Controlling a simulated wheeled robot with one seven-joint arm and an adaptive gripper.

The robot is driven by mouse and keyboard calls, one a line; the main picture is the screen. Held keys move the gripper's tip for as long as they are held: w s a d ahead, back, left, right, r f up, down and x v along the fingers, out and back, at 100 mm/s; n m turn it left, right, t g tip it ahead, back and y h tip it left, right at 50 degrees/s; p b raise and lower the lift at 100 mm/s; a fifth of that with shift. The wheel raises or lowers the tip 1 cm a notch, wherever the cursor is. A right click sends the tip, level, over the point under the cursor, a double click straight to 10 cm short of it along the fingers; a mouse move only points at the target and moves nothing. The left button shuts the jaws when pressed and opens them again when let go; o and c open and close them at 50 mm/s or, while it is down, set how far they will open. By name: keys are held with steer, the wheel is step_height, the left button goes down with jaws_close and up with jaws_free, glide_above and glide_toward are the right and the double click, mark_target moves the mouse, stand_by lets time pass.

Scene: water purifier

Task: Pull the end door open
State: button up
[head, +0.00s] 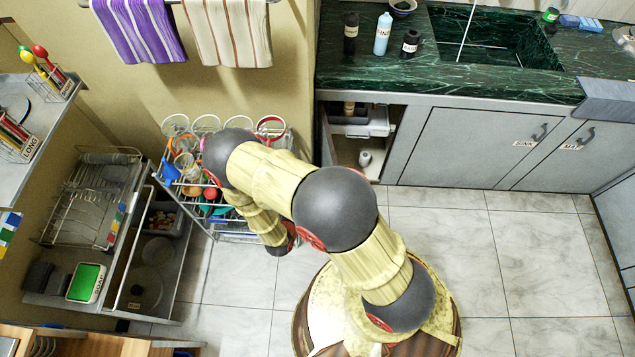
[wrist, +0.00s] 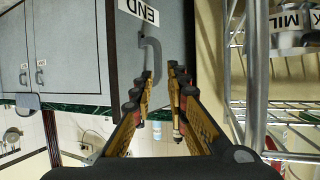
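The end door (wrist: 178,30) is grey with a white END label (wrist: 139,11) and a grey bow handle (wrist: 156,58), upside down in the wrist view. In the head view the cupboard (head: 362,135) left of the sink door is open, with its inside showing. A narrow grey strip of the end door (head: 326,145) shows at its left side; how far it is swung is hard to tell. My gripper (wrist: 162,75) has its fingers apart, with the lower part of the handle lined up between the fingertips. I cannot tell whether they touch it. The fingers are not clear in the head view.
A wire rack (head: 190,195) with cups stands at the left of the cupboard, and shows close at right in the wrist view (wrist: 252,75). The sink door (head: 465,145) and mat door (head: 565,155) are shut. Tiled floor (head: 450,235) is clear.

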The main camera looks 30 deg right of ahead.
steer(key=shift+v, duration=1.9)
